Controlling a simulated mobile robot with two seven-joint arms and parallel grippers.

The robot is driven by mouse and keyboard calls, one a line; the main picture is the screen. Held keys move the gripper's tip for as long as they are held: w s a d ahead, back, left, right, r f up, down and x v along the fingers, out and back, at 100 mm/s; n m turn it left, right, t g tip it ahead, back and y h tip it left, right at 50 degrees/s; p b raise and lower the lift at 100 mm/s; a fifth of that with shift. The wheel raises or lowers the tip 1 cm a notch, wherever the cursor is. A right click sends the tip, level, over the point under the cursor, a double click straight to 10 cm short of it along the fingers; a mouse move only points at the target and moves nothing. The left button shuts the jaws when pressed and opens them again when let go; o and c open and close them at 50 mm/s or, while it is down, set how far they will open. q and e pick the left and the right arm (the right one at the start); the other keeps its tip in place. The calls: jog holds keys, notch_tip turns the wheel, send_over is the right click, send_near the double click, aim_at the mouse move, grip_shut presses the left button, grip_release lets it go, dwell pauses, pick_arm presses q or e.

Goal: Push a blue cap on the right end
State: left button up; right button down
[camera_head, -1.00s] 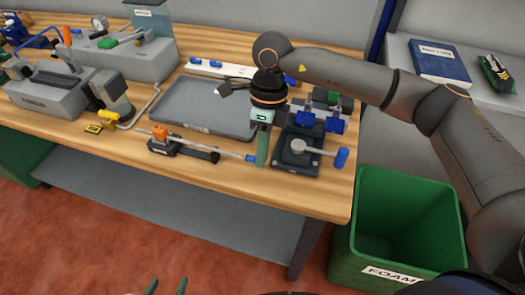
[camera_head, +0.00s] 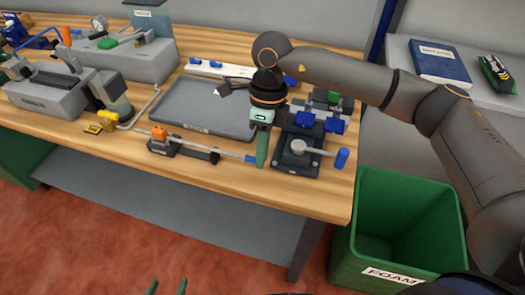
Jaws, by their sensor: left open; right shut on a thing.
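A thin pale tube (camera_head: 228,153) lies across the front of the bench, held in a dark clamp stand with an orange knob (camera_head: 159,132). A blue cap (camera_head: 250,159) is at the tube's right end, in line with it. How far it sits on the tube is too small to tell. My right gripper (camera_head: 261,158) points down at that end, its green fingers shut on the blue cap and partly hiding it. My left gripper (camera_head: 167,287) shows only as two green fingertips at the bottom edge, apart and empty, away from the bench.
A white rack (camera_head: 232,71) with blue caps stands behind an empty grey tray (camera_head: 205,107). A dark press with a blue-ended lever (camera_head: 297,158) stands close right of my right gripper. A green foam bin (camera_head: 400,220) is below the bench's right end.

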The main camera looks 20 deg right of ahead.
jog(key=shift+w+a+b, duration=0.3)
jog(key=shift+w+a, duration=0.35)
jog(key=shift+a, duration=0.3)
dwell(0.5)
jog(key=c, duration=0.8)
grip_release()
jog(key=shift+o, duration=0.2)
jog(key=shift+o, duration=1.4)
jog(key=s+a+p+v, duration=0.1)
jog(key=p+v, duration=0.3)
jog(key=v, duration=0.2)
jog(key=shift+r, duration=0.6)
jog(key=shift+s+d, duration=0.1)
